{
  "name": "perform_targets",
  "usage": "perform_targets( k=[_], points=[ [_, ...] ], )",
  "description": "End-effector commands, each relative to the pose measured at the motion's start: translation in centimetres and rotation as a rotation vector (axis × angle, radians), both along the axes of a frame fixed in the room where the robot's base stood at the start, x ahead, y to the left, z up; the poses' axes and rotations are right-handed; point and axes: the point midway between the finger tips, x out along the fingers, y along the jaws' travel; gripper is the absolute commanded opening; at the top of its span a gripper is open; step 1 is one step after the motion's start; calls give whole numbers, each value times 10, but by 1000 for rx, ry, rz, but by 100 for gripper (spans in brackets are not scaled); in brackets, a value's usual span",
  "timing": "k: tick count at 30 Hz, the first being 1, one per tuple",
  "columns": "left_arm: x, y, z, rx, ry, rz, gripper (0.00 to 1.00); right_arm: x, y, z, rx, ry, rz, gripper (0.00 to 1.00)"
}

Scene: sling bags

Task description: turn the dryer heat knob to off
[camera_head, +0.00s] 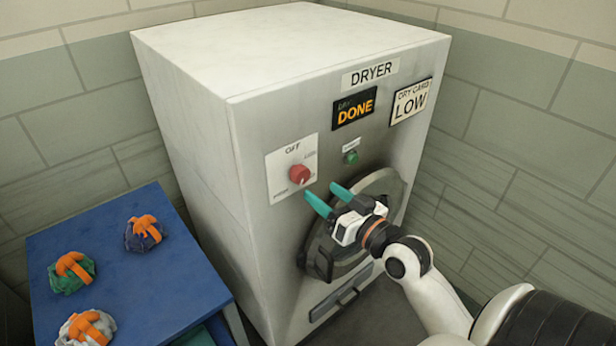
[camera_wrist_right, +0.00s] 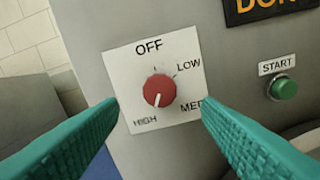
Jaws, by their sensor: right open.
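The red heat knob (camera_head: 299,174) sits on a white dial plate (camera_head: 279,187) on the dryer front. In the right wrist view the knob (camera_wrist_right: 159,92) is centred, with OFF above, LOW and MED to the right and HIGH at lower left. Its white mark points down and slightly left, towards HIGH. My right gripper (camera_head: 320,190) is open and empty, its teal fingers aimed at the panel just below and right of the knob in the head view. In the wrist view the fingers flank the knob, apart from it. My left gripper is not in view.
The dryer (camera_head: 190,100) shows a DONE display (camera_head: 354,108), a DRY CARD LOW sign (camera_head: 411,101) and a green START button (camera_head: 351,157). Its round door (camera_head: 321,250) is below, partly behind my right arm. A blue table (camera_head: 160,293) with several orange-strapped bags stands left.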

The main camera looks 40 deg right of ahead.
Motion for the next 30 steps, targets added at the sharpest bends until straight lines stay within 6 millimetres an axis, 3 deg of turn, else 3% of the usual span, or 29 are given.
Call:
perform_targets(
  k=[3, 9, 22, 30],
  points=[
    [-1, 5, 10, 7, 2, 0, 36, 24, 1, 4, 2, -2, -2, 59],
    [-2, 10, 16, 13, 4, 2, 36, 50, 3, 1, 0, -1, -1, 59],
    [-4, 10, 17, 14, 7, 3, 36, 60, 5, -1, 0, 0, -1, 59],
    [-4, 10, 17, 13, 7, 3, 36, 60, 5, -1, -1, 0, -1, 15]
  ],
)
